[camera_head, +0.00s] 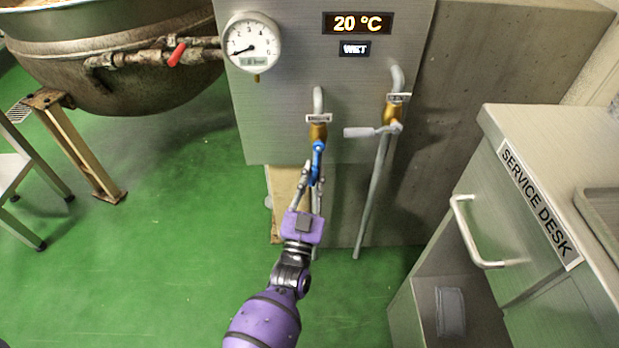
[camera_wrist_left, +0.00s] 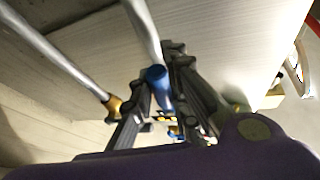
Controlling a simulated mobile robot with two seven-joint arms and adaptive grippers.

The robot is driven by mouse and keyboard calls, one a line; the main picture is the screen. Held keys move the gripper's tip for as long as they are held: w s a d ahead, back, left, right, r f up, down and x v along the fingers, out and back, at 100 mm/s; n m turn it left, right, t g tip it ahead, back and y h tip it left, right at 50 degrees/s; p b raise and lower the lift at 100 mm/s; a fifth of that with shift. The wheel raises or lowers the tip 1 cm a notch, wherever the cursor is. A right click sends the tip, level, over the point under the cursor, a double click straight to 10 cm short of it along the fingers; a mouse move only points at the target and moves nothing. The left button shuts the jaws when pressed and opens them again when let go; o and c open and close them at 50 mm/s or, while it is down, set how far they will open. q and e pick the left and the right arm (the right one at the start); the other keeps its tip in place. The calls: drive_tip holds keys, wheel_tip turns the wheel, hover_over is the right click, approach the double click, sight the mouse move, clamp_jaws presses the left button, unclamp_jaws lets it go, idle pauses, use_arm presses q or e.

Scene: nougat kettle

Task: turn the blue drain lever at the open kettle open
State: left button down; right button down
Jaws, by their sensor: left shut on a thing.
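The blue drain lever (camera_head: 318,160) hangs down from a brass valve (camera_head: 318,131) on the steel cabinet front, in line with its pipe. A small label sits just above the valve, too small to read surely. My left gripper (camera_head: 312,180) reaches up from below and is shut on the blue lever, with a finger on either side. In the left wrist view the lever (camera_wrist_left: 158,82) shows between the dark fingers, partly hidden by them. The open kettle (camera_head: 120,65) stands at the upper left. My right gripper is not in view.
A second brass valve (camera_head: 393,111) with a grey lever (camera_head: 362,132) pointing left sits close on the right. A pressure gauge (camera_head: 251,43) and a red lever (camera_head: 177,54) are at upper left. A service desk (camera_head: 540,200) stands right. Green floor is clear at lower left.

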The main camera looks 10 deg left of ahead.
use_arm(q)
drive_tip(key=shift+d+f, duration=0.2)
drive_tip(key=shift+d, duration=0.15)
drive_tip(key=c, duration=1.7)
unclamp_jaws()
drive_tip(key=shift+a+r, duration=0.1)
drive_tip(key=v, duration=0.7)
drive_tip(key=shift+s, duration=0.25)
